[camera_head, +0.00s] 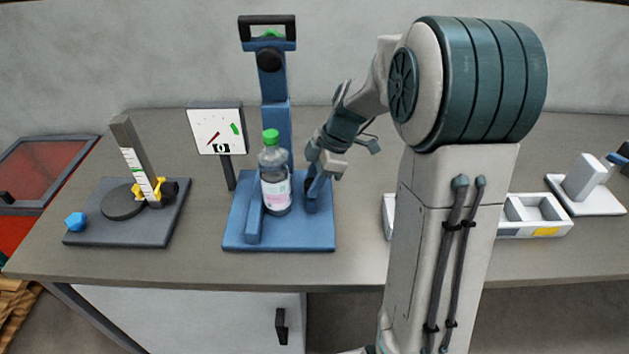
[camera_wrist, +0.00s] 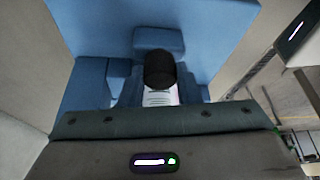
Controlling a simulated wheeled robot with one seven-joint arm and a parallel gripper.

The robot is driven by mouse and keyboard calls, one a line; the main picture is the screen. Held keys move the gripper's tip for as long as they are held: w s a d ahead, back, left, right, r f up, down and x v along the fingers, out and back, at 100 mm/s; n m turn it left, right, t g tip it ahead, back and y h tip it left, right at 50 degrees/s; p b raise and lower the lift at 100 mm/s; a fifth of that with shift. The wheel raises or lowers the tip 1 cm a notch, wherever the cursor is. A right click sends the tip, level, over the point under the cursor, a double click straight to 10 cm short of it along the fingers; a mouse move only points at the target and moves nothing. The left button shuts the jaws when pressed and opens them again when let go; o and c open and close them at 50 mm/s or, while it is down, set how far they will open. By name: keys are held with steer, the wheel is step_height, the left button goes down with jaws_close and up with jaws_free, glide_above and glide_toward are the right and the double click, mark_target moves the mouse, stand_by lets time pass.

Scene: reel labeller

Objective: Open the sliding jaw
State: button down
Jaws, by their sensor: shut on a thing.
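The blue fixture (camera_head: 235,236) stands on the table, with a bottle (camera_head: 275,190) with a green cap upright on its base. A low blue block (camera_head: 253,217) is left of the bottle, and the blue sliding jaw (camera_head: 312,196) is close on its right. My gripper (camera_head: 318,174) reaches down from the right and is shut at the sliding jaw; its fingers partly hide the grip. In the wrist view, a black round knob (camera_wrist: 160,70) shows in front of the blue fixture (camera_wrist: 200,25). The contact itself is not clear there.
A gauge panel (camera_head: 215,132) on a post stands left of the fixture, whose tall column rises behind the bottle. A dark stand (camera_head: 105,225) with a scale is further left. A white tray (camera_head: 537,215) is right, partly behind my arm.

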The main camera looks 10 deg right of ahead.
steer(key=shift+d, duration=0.2)
steer(key=c, duration=1.1)
jaws_free()
steer(key=shift+d, duration=0.15)
steer(key=shift+o, duration=0.2)
steer(key=v, duration=1.4)
steer(key=shift+s+a, duration=0.1)
steer(key=shift+a, duration=0.15)
